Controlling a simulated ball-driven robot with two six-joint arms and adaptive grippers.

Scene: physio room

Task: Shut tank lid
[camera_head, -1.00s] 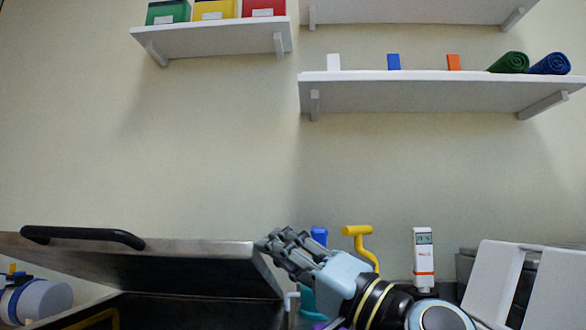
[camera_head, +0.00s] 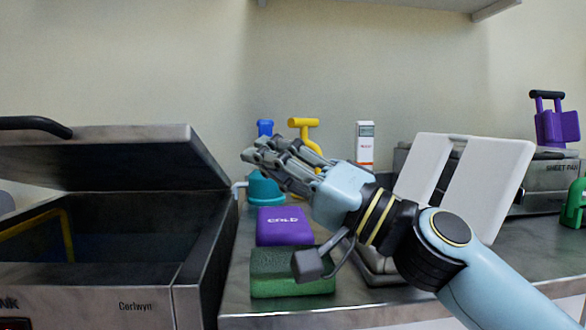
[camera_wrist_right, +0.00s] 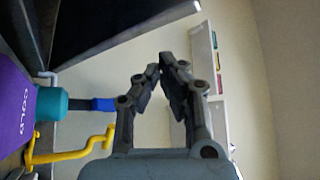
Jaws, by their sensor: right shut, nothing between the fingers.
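The metal tank (camera_head: 150,302) stands at the left in the head view, its dark inside showing. Its lid (camera_head: 150,140) is raised and tilted over the opening, with a black handle (camera_head: 38,124) at the left. The lid's dark underside also shows at the top of the right wrist view (camera_wrist_right: 120,25). My right gripper (camera_head: 250,155) is shut and empty, just right of the lid's right edge, with a gap to it. In the right wrist view its fingertips (camera_wrist_right: 160,62) meet. My left gripper is in neither current view.
Right of the tank, a purple cold pack (camera_head: 284,228), a green block (camera_head: 285,270), a teal container (camera_head: 266,188) and a yellow T-handled tool (camera_head: 304,124) crowd the counter. Bare counter (camera_head: 520,255) shows at the right.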

